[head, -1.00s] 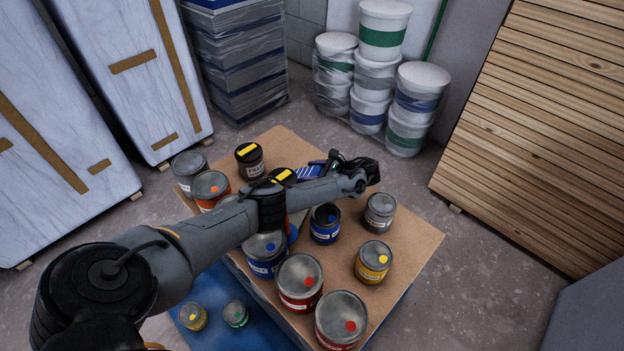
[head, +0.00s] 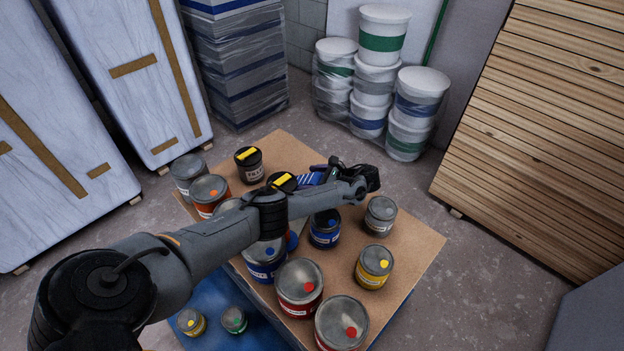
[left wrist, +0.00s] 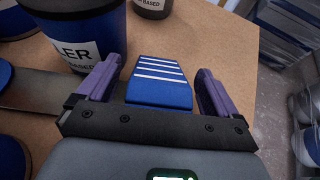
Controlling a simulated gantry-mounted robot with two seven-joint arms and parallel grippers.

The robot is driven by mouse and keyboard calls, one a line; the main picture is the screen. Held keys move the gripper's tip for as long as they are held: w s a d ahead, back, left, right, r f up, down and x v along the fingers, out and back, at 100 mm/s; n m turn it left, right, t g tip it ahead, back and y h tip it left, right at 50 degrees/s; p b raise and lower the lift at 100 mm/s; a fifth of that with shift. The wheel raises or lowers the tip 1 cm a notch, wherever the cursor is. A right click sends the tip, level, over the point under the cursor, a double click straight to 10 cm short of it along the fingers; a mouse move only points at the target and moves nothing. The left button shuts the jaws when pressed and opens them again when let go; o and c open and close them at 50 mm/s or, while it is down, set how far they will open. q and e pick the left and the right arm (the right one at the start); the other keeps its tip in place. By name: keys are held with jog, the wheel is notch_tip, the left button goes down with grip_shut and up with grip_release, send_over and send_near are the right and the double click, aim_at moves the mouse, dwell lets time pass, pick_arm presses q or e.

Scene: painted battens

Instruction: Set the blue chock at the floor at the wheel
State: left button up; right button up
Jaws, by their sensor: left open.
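The blue chock (head: 309,180), with white stripes on its sloped top, lies on the brown board among the paint cans, partly hidden by my left arm in the head view. In the left wrist view the chock (left wrist: 159,84) sits between the two purple fingers of my left gripper (left wrist: 160,68). The fingers are open, with a gap on each side of the chock. In the head view the left gripper (head: 322,171) is at the chock and partly hidden by its own wrist. No wheel can be made out. My right gripper is not seen.
Paint cans crowd the board (head: 412,240), including a blue-labelled can (head: 325,228), a grey can (head: 380,215) and a black can (head: 249,165). A filler can (left wrist: 86,35) stands close to the left finger. Concrete floor (head: 480,270) is bare at the right.

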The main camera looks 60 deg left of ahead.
pick_arm(q)
jog(key=v, duration=1.1)
jog(key=shift+b, duration=0.3)
jog(key=shift+c, duration=0.3)
jog(key=shift+w+d+r, duration=0.25)
jog(key=shift+d, duration=0.05)
jog(key=c, duration=1.1)
jog(key=shift+r, duration=0.1)
